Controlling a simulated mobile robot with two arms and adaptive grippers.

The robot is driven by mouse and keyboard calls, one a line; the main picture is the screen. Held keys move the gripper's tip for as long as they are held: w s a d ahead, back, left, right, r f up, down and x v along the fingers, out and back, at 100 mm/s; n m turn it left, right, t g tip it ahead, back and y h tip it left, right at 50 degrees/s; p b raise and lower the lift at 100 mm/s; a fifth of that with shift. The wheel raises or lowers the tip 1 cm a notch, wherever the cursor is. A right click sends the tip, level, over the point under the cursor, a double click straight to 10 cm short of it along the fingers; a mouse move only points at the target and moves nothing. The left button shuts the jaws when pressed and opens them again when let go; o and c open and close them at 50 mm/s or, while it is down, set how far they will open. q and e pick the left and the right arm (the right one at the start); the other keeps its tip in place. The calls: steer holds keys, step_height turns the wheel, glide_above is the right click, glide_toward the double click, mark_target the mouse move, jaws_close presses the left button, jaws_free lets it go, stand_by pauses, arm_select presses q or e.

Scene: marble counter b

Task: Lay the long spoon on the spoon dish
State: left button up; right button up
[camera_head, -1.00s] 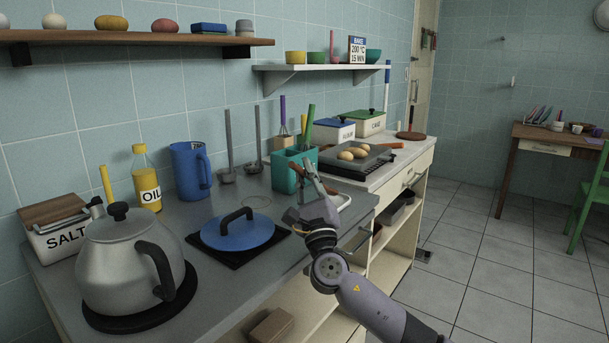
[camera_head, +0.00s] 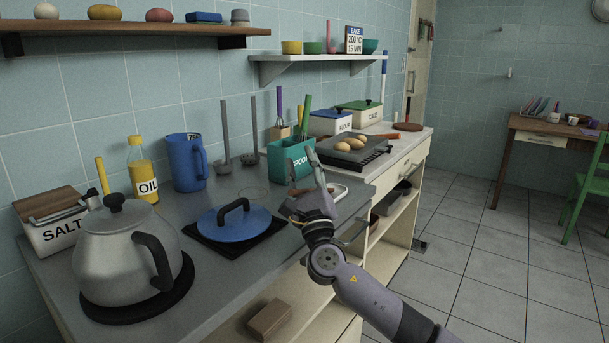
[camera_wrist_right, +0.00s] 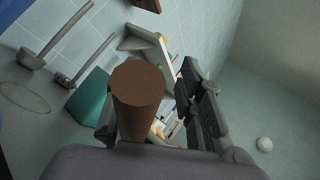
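My right gripper (camera_head: 316,165) is above the counter's front edge, in front of the teal crock (camera_head: 277,160). In the right wrist view a thick brown round handle (camera_wrist_right: 138,85), apparently the long spoon's, sits between its fingers (camera_wrist_right: 155,125). Its flat end faces the camera; the rest is hidden behind it and by the gripper. A pale-rimmed dish (camera_head: 342,191), apparently the spoon dish, lies on the counter just right of the gripper, partly covered by it. My left gripper is out of view.
The blue-lidded pan (camera_head: 235,224) and kettle (camera_head: 120,255) stand left of the gripper. A dark tray (camera_head: 350,158) with eggs is behind the dish. A thin ring (camera_head: 254,197) shows on the counter.

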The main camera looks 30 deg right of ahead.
steer(key=v, duration=1.1)
steer(key=shift+s+f, duration=0.2)
steer(key=shift+s, duration=0.2)
steer(key=shift+f, duration=0.1)
